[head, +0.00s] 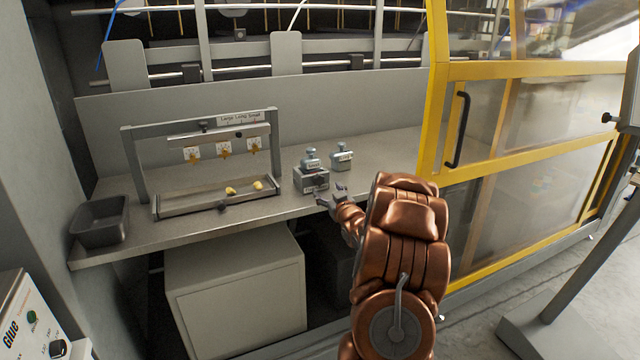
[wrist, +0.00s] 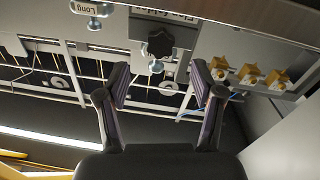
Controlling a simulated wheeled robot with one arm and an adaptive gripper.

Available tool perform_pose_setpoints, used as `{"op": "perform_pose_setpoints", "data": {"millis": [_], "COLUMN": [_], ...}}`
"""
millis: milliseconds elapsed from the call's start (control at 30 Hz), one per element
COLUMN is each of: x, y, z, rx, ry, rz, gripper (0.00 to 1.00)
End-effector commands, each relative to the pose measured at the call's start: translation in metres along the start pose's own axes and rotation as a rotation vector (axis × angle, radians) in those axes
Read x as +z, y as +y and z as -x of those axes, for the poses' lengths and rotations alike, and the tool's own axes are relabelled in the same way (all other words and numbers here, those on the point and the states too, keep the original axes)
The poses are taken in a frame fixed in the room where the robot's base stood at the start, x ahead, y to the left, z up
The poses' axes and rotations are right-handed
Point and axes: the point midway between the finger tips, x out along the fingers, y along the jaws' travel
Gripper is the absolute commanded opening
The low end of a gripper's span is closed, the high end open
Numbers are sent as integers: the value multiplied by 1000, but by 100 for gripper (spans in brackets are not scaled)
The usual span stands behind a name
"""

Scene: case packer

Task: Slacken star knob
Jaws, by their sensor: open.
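A black star knob (wrist: 159,43) sits on the face of a grey labelled block in the wrist view, near the top middle. The block (head: 311,180) stands on the bench in the head view, where I cannot make out its star knob clearly. My gripper (wrist: 161,76) is open and empty, with one finger on each side of the knob in the picture. The knob appears beyond the fingertips, apart from them. In the head view my gripper (head: 330,200) is at the bench's front edge, close to the block.
A grey fixture (head: 199,150) with brass-coloured parts and a shallow tray (head: 180,208) stands left of the block. A second small grey piece (head: 342,158) stands behind right. A dark bin (head: 100,222) is at far left. A yellow-framed guard (head: 436,100) rises at right.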

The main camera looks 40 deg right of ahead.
Motion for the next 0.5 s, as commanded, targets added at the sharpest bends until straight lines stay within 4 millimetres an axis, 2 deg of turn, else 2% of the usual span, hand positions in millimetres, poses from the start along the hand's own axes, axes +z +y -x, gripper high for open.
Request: {"op": "perform_pose_setpoints", "data": {"millis": [500], "x": [-1], "y": [-1], "z": [-57], "rx": [-1], "ry": [-3], "rz": [1], "gripper": [67]}}
